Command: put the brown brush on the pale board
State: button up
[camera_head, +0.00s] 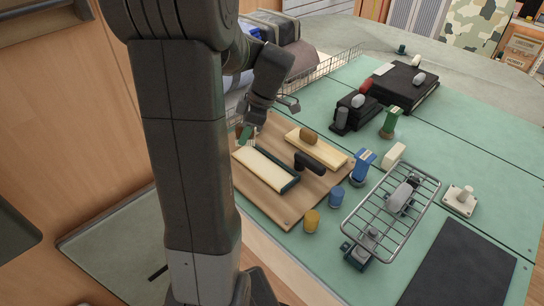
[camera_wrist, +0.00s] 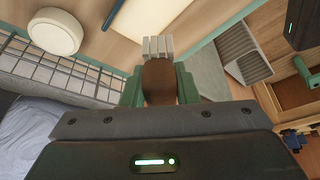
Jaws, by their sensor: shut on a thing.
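My gripper (camera_head: 244,134) is at the far left corner of the brown wooden panel, just beyond the pale board. In the wrist view its green fingers (camera_wrist: 160,88) are shut on the brown brush (camera_wrist: 160,76), whose grey bristles point away from me. The pale board (camera_head: 264,169) is a cream slab with a dark teal edge, lying on the brown panel; what looks like it also shows in the wrist view (camera_wrist: 150,16), ahead of the bristles. The brush is too small to make out in the head view.
Blue (camera_head: 336,197) and yellow (camera_head: 311,221) cylinders stand near the front edge. A wire rack (camera_head: 388,212) is to the right.

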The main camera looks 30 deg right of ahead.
jog(key=w+d+p, duration=0.9)
jog(key=w+d, duration=0.1)
jog(key=d, duration=0.3)
jog(key=shift+w+d+f, duration=0.2)
jog(key=shift+w+d, duration=0.1)
jog(key=shift+d, duration=0.05)
jog(key=shift+f, duration=0.1)
notch_tip(320, 180, down, 6)
jog(key=b, duration=0.5)
jog(key=shift+f+b, duration=0.45)
jog(key=shift+b, duration=0.05)
jog(key=o, duration=1)
jog(key=shift+c, duration=0.2)
jog(key=shift+r, duration=0.1)
